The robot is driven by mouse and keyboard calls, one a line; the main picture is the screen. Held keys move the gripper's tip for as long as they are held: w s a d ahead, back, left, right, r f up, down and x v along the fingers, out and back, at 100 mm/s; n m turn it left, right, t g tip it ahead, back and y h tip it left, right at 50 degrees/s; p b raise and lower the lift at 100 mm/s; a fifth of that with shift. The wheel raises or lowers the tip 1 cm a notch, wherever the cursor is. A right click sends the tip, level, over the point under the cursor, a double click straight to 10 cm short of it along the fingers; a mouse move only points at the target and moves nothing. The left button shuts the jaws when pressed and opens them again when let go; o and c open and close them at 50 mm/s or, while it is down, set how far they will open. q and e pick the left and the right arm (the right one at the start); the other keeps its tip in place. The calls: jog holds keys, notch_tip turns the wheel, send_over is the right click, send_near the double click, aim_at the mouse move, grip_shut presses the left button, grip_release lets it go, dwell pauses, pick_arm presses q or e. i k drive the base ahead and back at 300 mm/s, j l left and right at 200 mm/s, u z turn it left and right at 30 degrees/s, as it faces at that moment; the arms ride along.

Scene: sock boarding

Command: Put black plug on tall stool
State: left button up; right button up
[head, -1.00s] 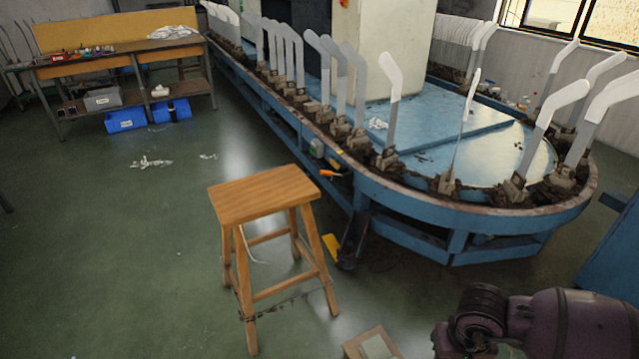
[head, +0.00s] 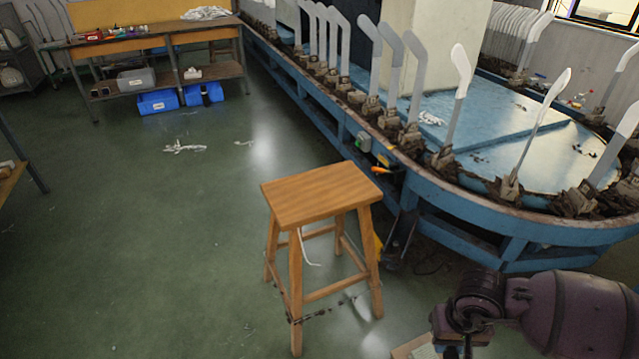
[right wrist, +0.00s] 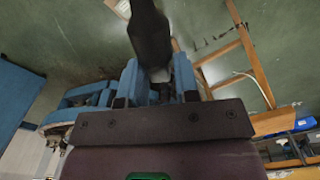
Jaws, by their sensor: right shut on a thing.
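The tall wooden stool stands upright on the green floor in the middle of the head view, its square seat (head: 322,194) bare. My right arm comes in at the lower right of the head view, to the right of the stool and apart from it; its fingers are hard to make out there. In the right wrist view, my right gripper (right wrist: 160,76) has its blue fingers shut on a black plug (right wrist: 150,36), which sticks out beyond them. The stool's legs and rungs (right wrist: 240,46) show at the right of that view. My left gripper is out of view.
A blue oval machine (head: 480,190) with upright sock boards runs behind and right of the stool. A cardboard box (head: 408,347) lies at the bottom edge, partly hidden by my right arm. A workbench (head: 150,42) stands far left. Floor left of the stool is mostly clear.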

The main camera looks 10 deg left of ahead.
aim_at(310, 186)
jog(key=i+j+u, duration=0.15)
jog(key=i+j, duration=0.55)
jog(key=i, duration=0.3)
jog(key=i+j, duration=0.15)
jog(key=i, duration=0.2)
jog(key=u, duration=0.05)
